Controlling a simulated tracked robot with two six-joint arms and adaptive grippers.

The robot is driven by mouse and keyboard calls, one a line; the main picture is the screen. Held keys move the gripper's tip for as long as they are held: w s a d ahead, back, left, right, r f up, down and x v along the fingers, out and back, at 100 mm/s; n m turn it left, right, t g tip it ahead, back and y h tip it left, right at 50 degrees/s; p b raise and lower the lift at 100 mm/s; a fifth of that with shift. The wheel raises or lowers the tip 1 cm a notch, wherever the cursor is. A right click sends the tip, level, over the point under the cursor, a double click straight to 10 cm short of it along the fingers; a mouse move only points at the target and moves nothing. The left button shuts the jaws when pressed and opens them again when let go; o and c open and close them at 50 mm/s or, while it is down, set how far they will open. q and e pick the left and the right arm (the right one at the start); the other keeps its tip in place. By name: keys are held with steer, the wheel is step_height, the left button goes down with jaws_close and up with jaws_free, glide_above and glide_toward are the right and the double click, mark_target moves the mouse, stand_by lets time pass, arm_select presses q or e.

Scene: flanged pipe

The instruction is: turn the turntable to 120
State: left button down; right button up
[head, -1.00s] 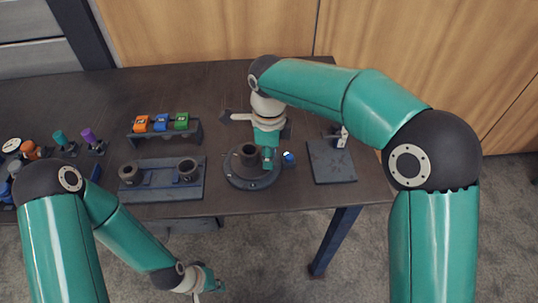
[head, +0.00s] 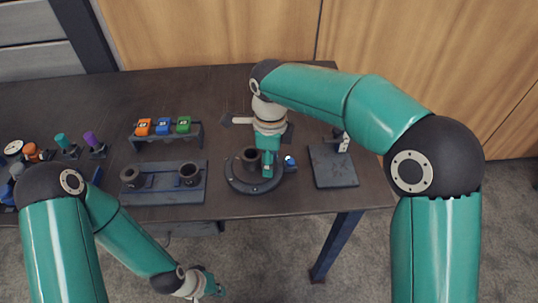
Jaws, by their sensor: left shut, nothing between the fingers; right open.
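The turntable (head: 240,183) is a dark round disc near the front edge of the table, with a dark pipe flange (head: 249,158) standing up on it. A small blue knob (head: 290,162) shows at its right side. My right gripper (head: 268,172) points down over the right part of the turntable, beside the pipe, and is open. Whether its fingers touch the turntable or the pipe cannot be told. Any angle marks are too small to read. My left gripper (head: 216,290) is shut and empty, low in front of the table and away from the turntable.
Left of the turntable is a dark fixture (head: 150,197) with two pipe sockets. Behind it a rack (head: 190,136) carries orange, blue and green blocks. A dark stand (head: 333,170) is to the right. Coloured items crowd the far left. The table's back left is clear.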

step_height(320, 180, up, 12)
stand_by(0.6)
steer(key=shift+f, duration=0.1)
